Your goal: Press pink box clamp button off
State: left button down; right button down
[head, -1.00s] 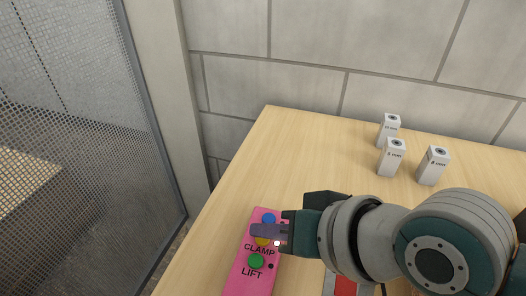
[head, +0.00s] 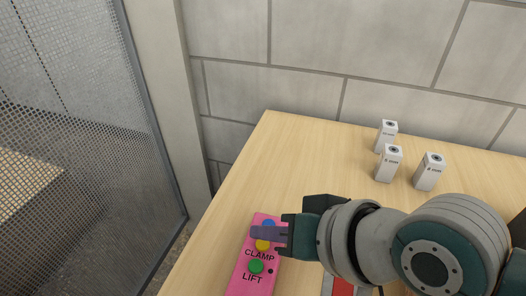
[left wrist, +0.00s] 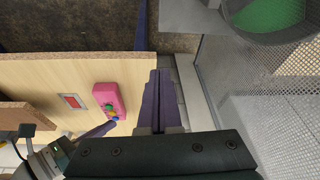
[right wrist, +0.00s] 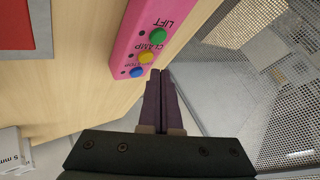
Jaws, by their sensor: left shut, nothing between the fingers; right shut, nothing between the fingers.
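The pink box (head: 240,279) lies on the table with blue, yellow and green buttons. The yellow CLAMP button (head: 262,246) is between the blue button (head: 267,223) and the green LIFT button (head: 256,266). In the right wrist view, the small lamps beside the buttons look dark. My right gripper (head: 254,232) is shut and empty, its tips over the box between blue and yellow in the head view. In the right wrist view its tips are close beside the yellow button (right wrist: 147,57); I cannot tell whether they touch. My left gripper (left wrist: 158,74) is shut and empty, away from the box.
Several white labelled blocks, such as the front one (head: 389,163), stand at the table's back right. A red panel (head: 343,286) lies partly hidden below my right arm. A mesh fence (head: 80,110) stands left of the table (head: 260,165). A block wall is behind.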

jog(key=shift+r, duration=0.15)
notch_tip(320, 180, up, 6)
jog(key=p, duration=0.6)
